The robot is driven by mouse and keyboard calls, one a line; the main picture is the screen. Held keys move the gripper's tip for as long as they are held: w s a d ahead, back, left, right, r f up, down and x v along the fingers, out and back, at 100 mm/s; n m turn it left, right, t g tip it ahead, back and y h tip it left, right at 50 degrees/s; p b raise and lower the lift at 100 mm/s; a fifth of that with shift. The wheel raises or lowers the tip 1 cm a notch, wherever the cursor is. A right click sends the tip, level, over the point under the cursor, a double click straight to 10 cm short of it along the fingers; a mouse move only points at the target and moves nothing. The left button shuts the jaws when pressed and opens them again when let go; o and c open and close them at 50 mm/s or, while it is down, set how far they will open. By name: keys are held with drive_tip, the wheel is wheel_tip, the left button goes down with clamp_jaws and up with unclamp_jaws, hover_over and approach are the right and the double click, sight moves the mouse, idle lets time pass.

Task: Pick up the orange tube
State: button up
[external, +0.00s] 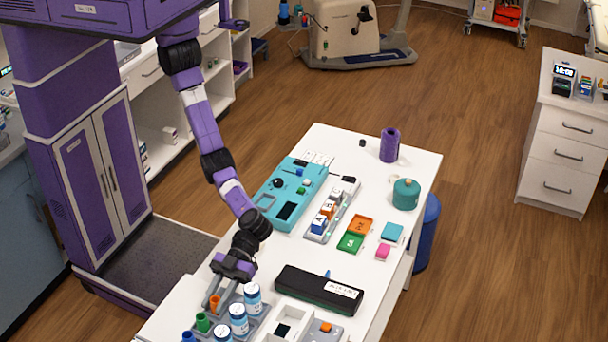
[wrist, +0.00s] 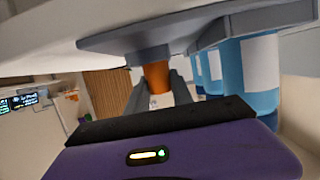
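The orange tube (external: 214,303) stands upright in a grey rack (external: 253,322) at the near left of the white table. It also shows in the wrist view (wrist: 157,77), which looks upside down. My gripper (external: 213,292) reaches down to the tube from above. In the wrist view its two fingers (wrist: 157,88) lie one on each side of the tube, spread about as wide as the tube. I see no clear grip; whether the fingers touch it cannot be told.
White-and-blue bottles (external: 238,320) stand close beside the tube, with a green tube (external: 203,322) in front. A black case (external: 318,290), a teal device (external: 291,194) and small trays (external: 351,242) occupy the table to the right and behind. A purple cylinder (external: 389,145) stands at the far end.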

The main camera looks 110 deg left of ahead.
clamp_jaws()
